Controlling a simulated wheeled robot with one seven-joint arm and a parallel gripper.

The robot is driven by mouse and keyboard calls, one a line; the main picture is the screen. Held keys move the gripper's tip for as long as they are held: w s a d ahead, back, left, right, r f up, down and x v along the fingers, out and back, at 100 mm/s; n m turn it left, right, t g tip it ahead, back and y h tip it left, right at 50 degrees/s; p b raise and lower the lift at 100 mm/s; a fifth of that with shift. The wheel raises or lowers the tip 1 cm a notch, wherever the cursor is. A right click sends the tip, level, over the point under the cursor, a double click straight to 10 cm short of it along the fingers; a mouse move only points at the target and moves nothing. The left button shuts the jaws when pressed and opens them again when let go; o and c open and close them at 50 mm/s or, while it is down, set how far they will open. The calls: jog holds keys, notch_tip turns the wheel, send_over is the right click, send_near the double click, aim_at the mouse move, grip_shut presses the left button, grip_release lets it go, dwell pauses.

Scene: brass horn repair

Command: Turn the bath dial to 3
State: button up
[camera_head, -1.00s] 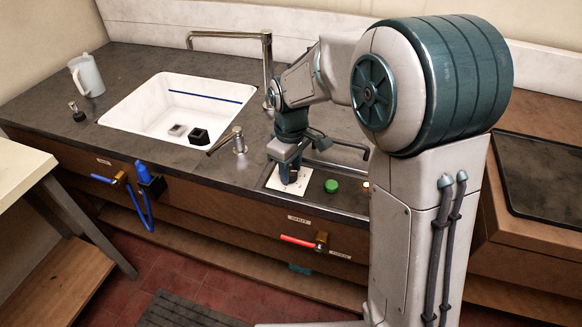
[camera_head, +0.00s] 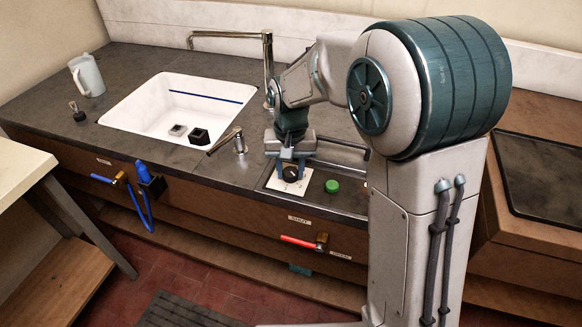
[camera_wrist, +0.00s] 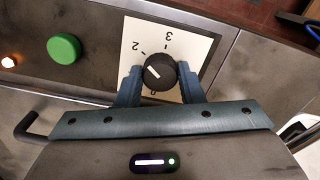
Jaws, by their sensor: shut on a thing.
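The bath dial is a round black knob (camera_wrist: 160,72) with a short white pointer line, on a white square plate (camera_wrist: 207,48). It also shows in the head view (camera_head: 290,174). In the wrist view a 2 and a 3 are readable on the plate. The pointer is aimed to the picture's left, short of the 2 and well away from the 3. Another mark below the knob is partly hidden. My gripper (camera_wrist: 160,80) is shut on the dial, one blue-grey finger on each side; it also shows in the head view (camera_head: 290,168).
A green button (camera_head: 332,186) sits just right of the plate, and a small lit lamp (camera_wrist: 8,62) lies beyond it. A short spout (camera_head: 226,141) and a tall tap (camera_head: 267,60) stand at the white sink (camera_head: 130,112). A red lever (camera_head: 298,241) is below the counter edge.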

aim_at(290, 172)
jog(key=m, duration=0.5)
jog(key=shift+m, duration=0.3)
jog(key=m, duration=0.4)
jog(key=shift+a+r+m+p, duration=0.1)
jog(key=shift+m+p, duration=0.3)
jog(key=o, duration=1)
notch_tip(290, 172, up, 14)
jog(key=shift+f, duration=0.1)
